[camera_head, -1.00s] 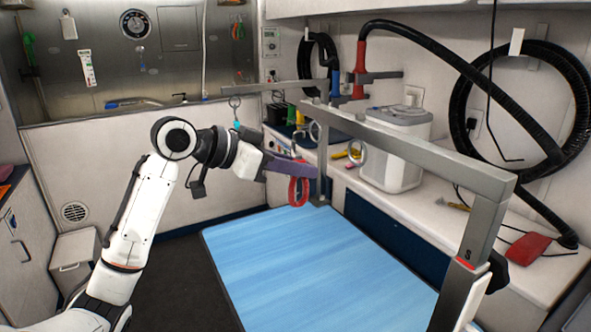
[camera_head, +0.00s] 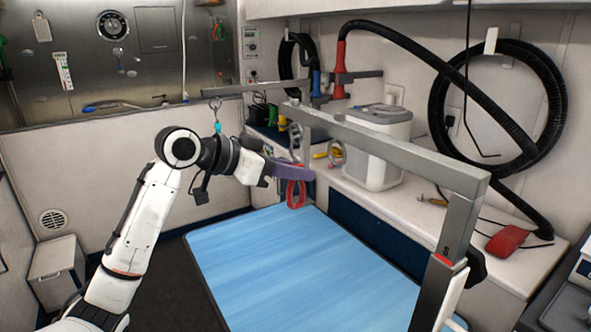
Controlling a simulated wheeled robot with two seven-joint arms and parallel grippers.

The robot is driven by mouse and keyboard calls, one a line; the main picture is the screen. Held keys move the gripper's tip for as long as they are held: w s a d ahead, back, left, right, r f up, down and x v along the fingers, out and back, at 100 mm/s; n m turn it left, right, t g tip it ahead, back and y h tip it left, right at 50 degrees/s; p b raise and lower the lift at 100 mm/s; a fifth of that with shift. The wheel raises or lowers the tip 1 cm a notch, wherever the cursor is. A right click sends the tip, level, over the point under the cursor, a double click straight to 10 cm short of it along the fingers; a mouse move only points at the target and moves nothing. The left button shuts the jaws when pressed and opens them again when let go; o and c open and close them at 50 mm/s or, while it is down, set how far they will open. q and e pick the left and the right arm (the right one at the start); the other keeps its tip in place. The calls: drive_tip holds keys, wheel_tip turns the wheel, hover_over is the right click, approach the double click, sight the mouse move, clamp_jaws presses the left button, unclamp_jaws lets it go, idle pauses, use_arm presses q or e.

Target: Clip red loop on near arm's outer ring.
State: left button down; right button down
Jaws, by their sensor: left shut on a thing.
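The near arm (camera_head: 400,149) is a grey bar running from its post at the lower right to a free end at the upper left. Its outer ring (camera_head: 295,136) hangs near that free end, and a second ring (camera_head: 337,153) hangs further in. My left gripper (camera_head: 272,170) is shut on a purple strap-like piece (camera_head: 292,171), with the red loop (camera_head: 297,193) hanging from its far end. In the picture the loop is just below the outer ring; I cannot tell whether the ring touches the purple piece. My right gripper is out of view.
A far bar (camera_head: 240,89) carries a ring with a cyan clip (camera_head: 217,127) close above my left wrist. The blue table top (camera_head: 290,265) is clear. A white canister (camera_head: 377,150) and a red pouch (camera_head: 505,244) stand on the side counter.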

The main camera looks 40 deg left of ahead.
use_arm(q)
drive_tip(key=c, duration=1.6)
unclamp_jaws()
drive_tip(key=shift+v, duration=3.55)
drive_tip(key=shift+v, duration=2.5)
